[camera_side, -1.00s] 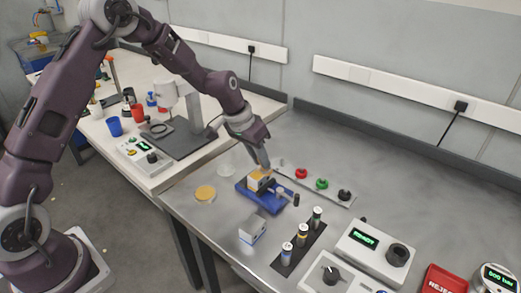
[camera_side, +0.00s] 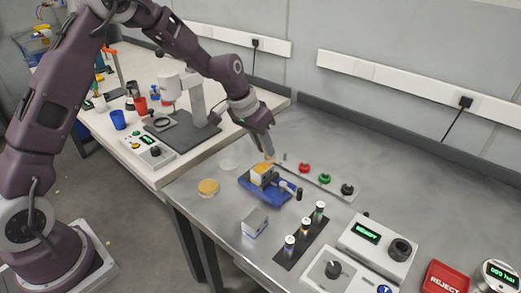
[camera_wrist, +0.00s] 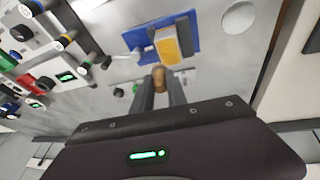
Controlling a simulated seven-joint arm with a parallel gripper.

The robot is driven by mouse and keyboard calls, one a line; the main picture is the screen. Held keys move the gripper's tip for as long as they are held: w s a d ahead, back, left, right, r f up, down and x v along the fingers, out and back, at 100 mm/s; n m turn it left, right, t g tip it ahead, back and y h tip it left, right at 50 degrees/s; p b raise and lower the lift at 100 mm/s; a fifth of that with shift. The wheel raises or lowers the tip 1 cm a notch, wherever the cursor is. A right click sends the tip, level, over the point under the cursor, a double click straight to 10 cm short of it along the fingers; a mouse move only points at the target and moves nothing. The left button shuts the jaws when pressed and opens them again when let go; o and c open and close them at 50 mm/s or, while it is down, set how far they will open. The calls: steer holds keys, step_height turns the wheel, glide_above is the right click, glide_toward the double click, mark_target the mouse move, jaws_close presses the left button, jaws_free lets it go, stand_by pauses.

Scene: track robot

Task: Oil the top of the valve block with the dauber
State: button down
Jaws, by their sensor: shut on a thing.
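My gripper (camera_side: 267,146) is shut on the dauber (camera_wrist: 159,76), whose tan, rounded tip shows between the fingers in the wrist view (camera_wrist: 160,92). In the side view the tan dauber tip (camera_side: 270,157) points down just above the far edge of the valve block (camera_side: 262,176); I cannot tell whether it touches. The block is pale with a yellow-orange top and sits in a blue vise (camera_side: 249,184). The wrist view shows the block's yellow top (camera_wrist: 166,46) just beyond the dauber, and the blue vise (camera_wrist: 135,38) around it.
A round dish with an amber surface (camera_side: 208,187) and a clear round dish (camera_side: 229,164) stand left of the vise. A grey block (camera_side: 255,223) stands in front. A button panel (camera_side: 325,179) lies behind right. The bench's right rear is clear.

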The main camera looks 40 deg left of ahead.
steer(key=shift+r, duration=2.9)
